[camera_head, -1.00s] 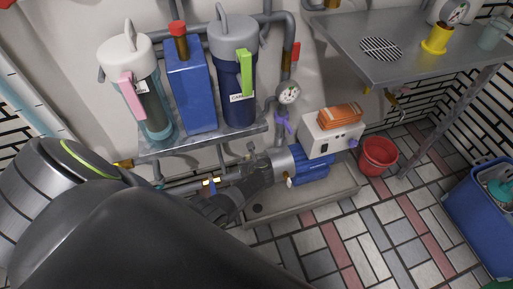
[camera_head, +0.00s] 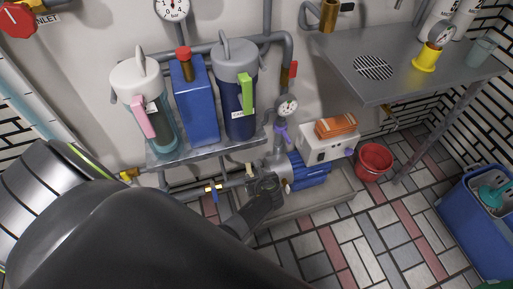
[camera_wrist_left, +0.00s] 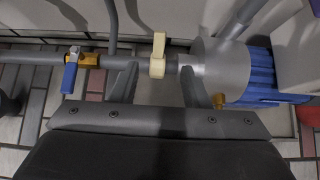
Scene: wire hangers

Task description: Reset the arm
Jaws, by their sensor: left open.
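My left arm comes in from the left in the head view, large and dark across the lower left. My left gripper (camera_head: 266,186) is in front of the blue pump (camera_head: 308,173), below the filter shelf. In the left wrist view my left gripper (camera_wrist_left: 160,88) is open, its two fingers apart. A cream-coloured valve handle (camera_wrist_left: 158,55) on the grey pipe shows between and beyond the fingers. Whether the fingers touch the pipe, I cannot tell. My right gripper is not in view.
Filter housings and a blue box (camera_head: 194,101) stand on a metal shelf (camera_head: 190,153). A blue-handled valve (camera_wrist_left: 70,74) is left of the gripper. A white control box (camera_head: 327,146), red bucket (camera_head: 374,162), steel table (camera_head: 405,78) and blue bin (camera_head: 476,222) are to the right. Tiled floor is open in front.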

